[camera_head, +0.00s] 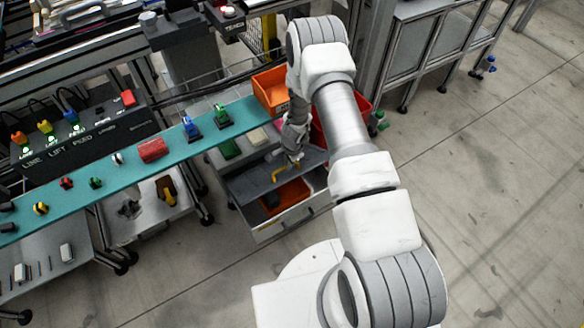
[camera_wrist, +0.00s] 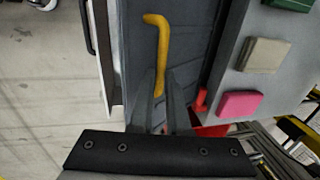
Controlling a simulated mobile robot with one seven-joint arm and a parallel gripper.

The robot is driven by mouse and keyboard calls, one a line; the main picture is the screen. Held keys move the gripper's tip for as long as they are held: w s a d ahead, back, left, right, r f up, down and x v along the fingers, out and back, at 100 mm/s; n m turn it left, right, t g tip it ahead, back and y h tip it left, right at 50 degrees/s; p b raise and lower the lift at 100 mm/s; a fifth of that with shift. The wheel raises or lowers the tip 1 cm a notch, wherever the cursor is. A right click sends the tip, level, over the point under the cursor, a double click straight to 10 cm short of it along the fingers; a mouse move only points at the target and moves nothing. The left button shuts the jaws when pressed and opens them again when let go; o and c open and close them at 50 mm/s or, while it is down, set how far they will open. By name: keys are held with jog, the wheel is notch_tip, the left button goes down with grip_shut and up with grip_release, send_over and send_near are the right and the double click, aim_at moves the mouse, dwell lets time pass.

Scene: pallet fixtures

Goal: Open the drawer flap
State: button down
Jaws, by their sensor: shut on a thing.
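The drawer (camera_head: 290,222) stands pulled out under the bench, and part of an orange bin (camera_head: 293,190) shows inside it. A dark grey flap (camera_head: 249,183) lies across the back part of the drawer; it also shows in the wrist view (camera_wrist: 195,45). A yellow bent handle (camera_head: 279,174) sits on the flap. In the wrist view the handle (camera_wrist: 161,45) runs down between my two fingers. My gripper (camera_head: 296,160) is shut on this handle, and its fingers (camera_wrist: 160,85) hide part of the handle's lower end.
An orange bin (camera_head: 270,88) stands above the drawer, close to my arm, with a red bin (camera_head: 360,104) beside it. Pink (camera_wrist: 240,103) and beige (camera_wrist: 264,55) blocks lie on the grey top beside the flap. A teal shelf (camera_head: 125,175) with several parts extends left. Right-hand floor is open.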

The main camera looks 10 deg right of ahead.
jog(key=shift+w+a+r, duration=0.1)
jog(key=shift+w+r, duration=0.15)
jog(key=shift+w, duration=0.15)
jog(key=c, duration=0.9)
grip_release()
jog(key=shift+s, duration=0.1)
jog(key=shift+r, duration=0.1)
jog(key=s+r+p, duration=0.1)
jog(key=r, duration=0.4)
jog(key=s+r+p, duration=0.1)
jog(key=r+p, duration=0.1)
jog(key=r, duration=0.4)
jog(key=s+d+r+p, duration=0.1)
jog(key=r, duration=0.4)
jog(key=shift+s+r+p, duration=0.1)
jog(key=shift+r+p, duration=0.3)
